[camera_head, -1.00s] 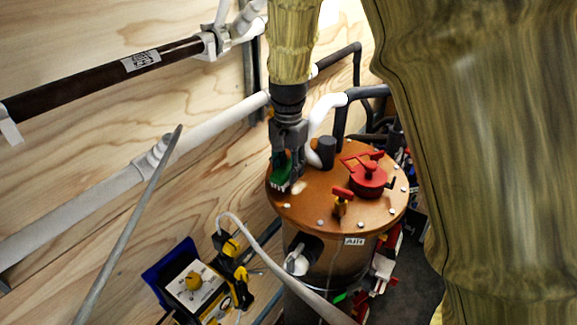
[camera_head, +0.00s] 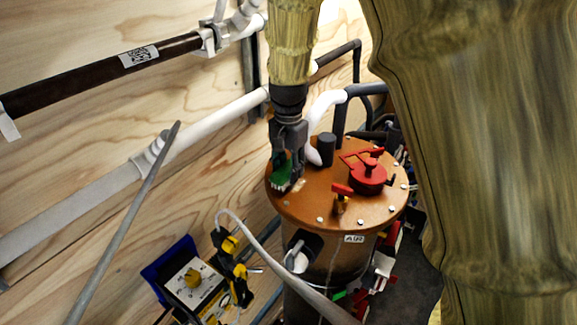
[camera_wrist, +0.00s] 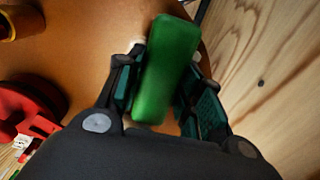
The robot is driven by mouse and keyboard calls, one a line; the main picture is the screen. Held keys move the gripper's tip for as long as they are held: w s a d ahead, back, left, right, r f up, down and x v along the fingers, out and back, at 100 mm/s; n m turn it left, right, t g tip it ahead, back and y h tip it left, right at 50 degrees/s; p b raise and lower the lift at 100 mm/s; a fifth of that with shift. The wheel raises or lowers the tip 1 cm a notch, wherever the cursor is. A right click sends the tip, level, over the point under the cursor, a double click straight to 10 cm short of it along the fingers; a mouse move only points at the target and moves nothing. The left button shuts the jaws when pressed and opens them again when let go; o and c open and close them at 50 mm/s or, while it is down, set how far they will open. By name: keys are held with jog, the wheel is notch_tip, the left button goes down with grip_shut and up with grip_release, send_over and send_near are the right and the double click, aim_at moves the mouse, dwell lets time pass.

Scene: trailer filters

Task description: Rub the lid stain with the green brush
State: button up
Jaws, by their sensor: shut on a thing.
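The green brush (camera_head: 281,172) is in my gripper (camera_head: 285,165), its white bristles facing down at the left edge of the copper-brown lid (camera_head: 320,212). In the wrist view the brush's green back (camera_wrist: 167,68) lies between the two fingers of my gripper (camera_wrist: 162,85), which are shut on it. The bristles look at or very close to the lid surface; contact is hard to tell. A pale stain (camera_head: 299,185) shows on the lid just right of the brush. Part of the stain may be hidden behind the brush.
A red valve cap (camera_head: 368,178), a smaller red-handled valve (camera_head: 341,195) and a dark stub (camera_head: 327,150) stand on the lid. A white hose (camera_head: 316,125) runs behind my gripper. A blue-and-yellow device (camera_head: 190,280) sits lower left. The wooden wall is close on the left.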

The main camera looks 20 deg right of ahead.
aim_at(300, 187)
jog(key=shift+f, duration=0.55)
jog(key=shift+s+d+r, duration=0.15)
jog(key=shift+s+d, duration=0.75)
jog(key=shift+s, duration=0.2)
jog(key=shift+s+d, duration=0.25)
jog(key=shift+s, duration=0.15)
jog(key=shift+s+d, duration=0.1)
